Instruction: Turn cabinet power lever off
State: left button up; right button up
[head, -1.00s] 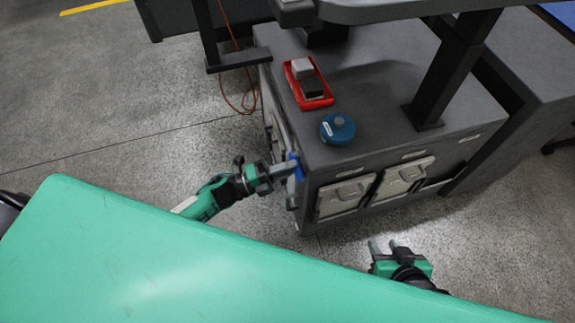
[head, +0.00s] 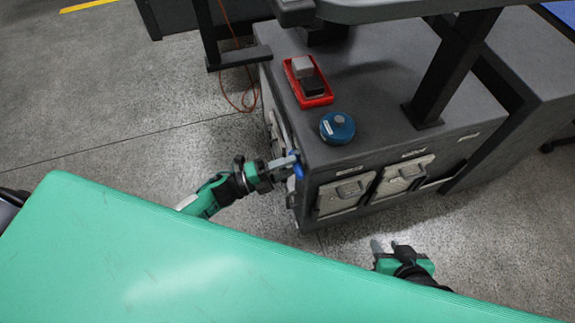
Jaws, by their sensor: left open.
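The dark grey cabinet (head: 380,110) stands in the middle of the head view. A blue lever (head: 298,168) shows on its left side near the front corner, partly hidden by my gripper. My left gripper (head: 290,161) is open, with its fingers at the blue lever. I cannot tell whether they touch it or lie around it. My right gripper (head: 388,246) is low in front of the cabinet, above the floor and away from it. Its two fingers are apart and nothing shows between them.
A red tray (head: 318,101) with grey and black blocks and a round blue container (head: 337,128) sit on the cabinet top. Two light-framed panels (head: 342,196) are on the front. An orange cable (head: 245,95) hangs behind at the left. The floor (head: 110,130) at left is clear.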

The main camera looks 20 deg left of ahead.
pick_arm(q)
jog(key=v, duration=1.4)
jog(key=shift+d, duration=0.2)
